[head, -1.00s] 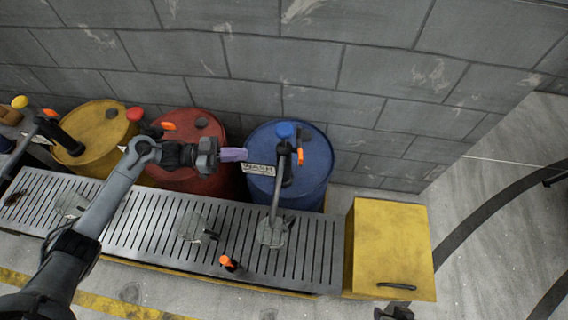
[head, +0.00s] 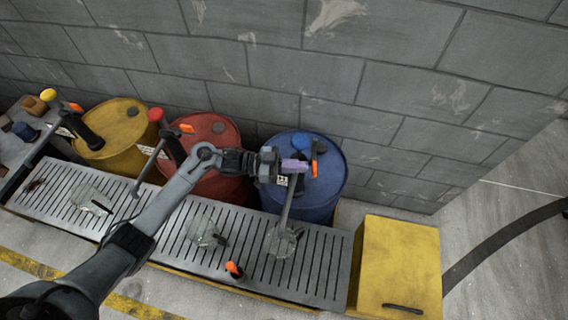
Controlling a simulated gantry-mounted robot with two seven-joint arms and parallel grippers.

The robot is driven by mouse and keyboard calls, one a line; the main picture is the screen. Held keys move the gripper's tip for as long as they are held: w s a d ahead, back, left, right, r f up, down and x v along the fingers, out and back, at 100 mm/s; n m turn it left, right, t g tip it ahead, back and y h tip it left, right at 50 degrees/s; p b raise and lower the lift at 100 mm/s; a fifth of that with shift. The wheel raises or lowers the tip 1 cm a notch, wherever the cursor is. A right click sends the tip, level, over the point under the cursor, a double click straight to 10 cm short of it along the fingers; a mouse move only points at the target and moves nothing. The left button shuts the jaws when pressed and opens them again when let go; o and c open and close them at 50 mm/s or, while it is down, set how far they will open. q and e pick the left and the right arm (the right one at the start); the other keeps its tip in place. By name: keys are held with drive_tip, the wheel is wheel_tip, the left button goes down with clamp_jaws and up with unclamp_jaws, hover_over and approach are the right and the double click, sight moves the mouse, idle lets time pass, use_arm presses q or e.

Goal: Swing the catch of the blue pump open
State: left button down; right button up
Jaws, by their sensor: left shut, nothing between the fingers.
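The blue pump (head: 302,143) stands on the blue drum (head: 322,200), with a blue knob on top and a grey spout tube running down toward the grate. Its orange catch (head: 315,168) sits upright on the pump's right side. My left gripper (head: 306,164), with purple fingers, is shut and empty. In the picture its fingertips overlap the pump just left of the catch; I cannot tell whether they touch it. The gripper hides part of the pump body and the drum's label. My right gripper is not in view.
A red drum (head: 212,182) and a yellow drum (head: 110,138), each with a pump, stand to the left. A slatted grate (head: 170,225) runs in front, with an orange-tipped piece (head: 233,269). A yellow cabinet (head: 398,262) is at right, a block wall behind.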

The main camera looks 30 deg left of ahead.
use_arm(q)
drive_tip(key=shift+w+d, duration=0.2)
drive_tip(key=shift+d, duration=0.25)
drive_tip(key=shift+w+d, duration=0.15)
drive_tip(key=shift+d, duration=0.5)
drive_tip(key=shift+a, duration=0.1)
